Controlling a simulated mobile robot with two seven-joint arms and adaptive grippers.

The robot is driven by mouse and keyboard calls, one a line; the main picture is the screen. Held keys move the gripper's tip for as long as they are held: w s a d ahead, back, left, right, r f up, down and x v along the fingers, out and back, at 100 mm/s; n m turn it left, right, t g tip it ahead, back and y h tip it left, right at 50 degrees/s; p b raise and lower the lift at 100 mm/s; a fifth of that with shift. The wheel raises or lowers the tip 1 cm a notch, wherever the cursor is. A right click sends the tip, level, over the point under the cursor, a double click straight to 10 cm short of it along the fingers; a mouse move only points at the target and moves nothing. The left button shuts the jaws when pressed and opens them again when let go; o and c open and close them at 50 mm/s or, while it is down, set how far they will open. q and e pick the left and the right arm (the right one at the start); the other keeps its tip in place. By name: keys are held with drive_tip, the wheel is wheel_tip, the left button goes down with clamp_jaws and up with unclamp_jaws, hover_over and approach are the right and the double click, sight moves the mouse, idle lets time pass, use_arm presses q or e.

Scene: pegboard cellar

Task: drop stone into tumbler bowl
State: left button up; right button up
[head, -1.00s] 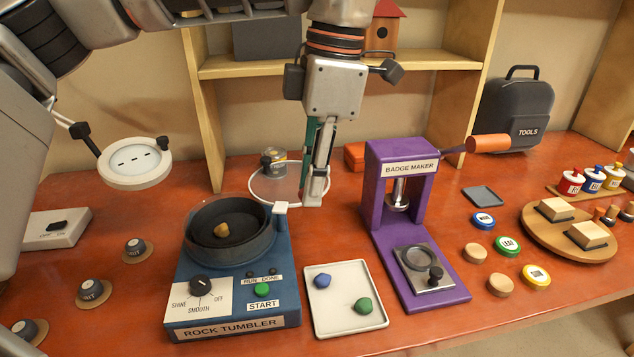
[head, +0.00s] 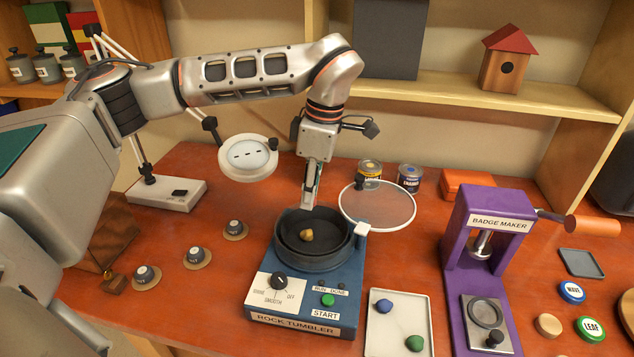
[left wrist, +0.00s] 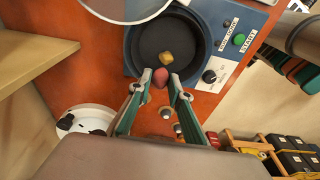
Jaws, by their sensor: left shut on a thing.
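The tumbler bowl (head: 340,252) is the dark round bowl on top of the blue rock tumbler (head: 349,291); a yellow-brown stone (head: 307,236) lies in it. The bowl also shows in the left wrist view (left wrist: 143,46). My left gripper (head: 309,204) points down at the bowl's far rim. In the left wrist view its fingers are shut on a red stone (left wrist: 160,78), which appears beside the bowl's edge. The head view does not show this stone clearly. A blue stone (head: 383,306) and a green stone (head: 414,343) lie on a white tray (head: 398,325). My right gripper is not in view.
A clear round lid (head: 378,205) stands open behind the tumbler's right side. The purple badge maker (head: 462,262) is to the right. A round magnifier lamp (head: 248,156) hangs left of my gripper. Several knobs on round bases sit left of the tumbler.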

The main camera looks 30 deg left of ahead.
use_arm(q)
drive_tip(key=shift+f, duration=2.75)
drive_tip(key=o, duration=1)
drive_tip(key=shift+o, duration=0.2)
wheel_tip(320, 180, up, 12)
drive_tip(key=d, duration=0.1)
drive_tip(key=shift+w+d, duration=0.2)
drive_tip(key=shift+d, duration=0.2)
drive_tip(key=shift+f, duration=0.1)
